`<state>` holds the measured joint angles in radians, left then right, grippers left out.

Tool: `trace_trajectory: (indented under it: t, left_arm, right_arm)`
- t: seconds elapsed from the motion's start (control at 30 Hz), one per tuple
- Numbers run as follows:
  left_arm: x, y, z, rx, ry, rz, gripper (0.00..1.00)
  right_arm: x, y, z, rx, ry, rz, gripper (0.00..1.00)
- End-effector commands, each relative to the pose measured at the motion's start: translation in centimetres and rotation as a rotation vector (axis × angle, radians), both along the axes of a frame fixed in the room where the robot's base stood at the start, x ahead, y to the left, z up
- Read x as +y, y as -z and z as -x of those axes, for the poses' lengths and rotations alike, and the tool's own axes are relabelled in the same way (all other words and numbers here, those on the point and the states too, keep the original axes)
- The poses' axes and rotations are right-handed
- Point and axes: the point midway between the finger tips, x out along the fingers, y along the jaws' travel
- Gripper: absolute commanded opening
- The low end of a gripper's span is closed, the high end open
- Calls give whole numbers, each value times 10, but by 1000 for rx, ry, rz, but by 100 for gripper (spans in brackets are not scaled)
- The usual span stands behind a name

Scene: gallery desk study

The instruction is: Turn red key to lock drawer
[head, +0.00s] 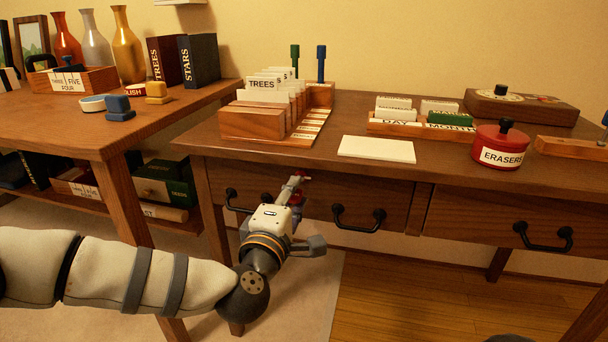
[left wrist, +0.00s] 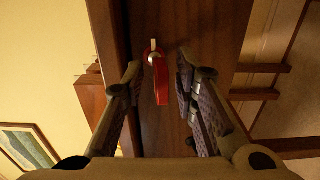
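The red key (left wrist: 161,80) stands out from a pale lock fitting (left wrist: 153,45) on the wooden drawer front (left wrist: 200,22) in the left wrist view. My left gripper (left wrist: 160,72) is open, with one finger on each side of the key and a visible gap to each. In the head view my left gripper (head: 297,184) is at the drawer front (head: 390,200), just below the desk's top edge. A little red shows by its fingertips there, and the gripper mostly hides the key. The drawer looks closed.
Black handles (head: 358,218) stick out from the drawer fronts. On the desk top (head: 300,148) are a card file (head: 252,123), a blank card (head: 376,149) and a red eraser pot (head: 499,146). A side table (head: 60,112) stands at the left.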

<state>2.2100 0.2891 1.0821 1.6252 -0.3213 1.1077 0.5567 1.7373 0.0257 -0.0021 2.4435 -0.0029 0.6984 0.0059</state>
Motion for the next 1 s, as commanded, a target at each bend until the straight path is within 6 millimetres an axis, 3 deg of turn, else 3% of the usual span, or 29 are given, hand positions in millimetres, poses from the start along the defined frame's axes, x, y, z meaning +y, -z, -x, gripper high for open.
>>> trace_trajectory:
  t: [0.03,0.1,1.0]
  left_arm:
    - [0,0,0,0,0,0,15]
    - [0,0,0,0,0,0,0]
    - [0,2,1,10,1,-3,0]
  right_arm:
    - [0,0,0,0,0,0,0]
    - [0,0,0,0,0,0,0]
    - [0,-3,-1,-4,0,0,0]
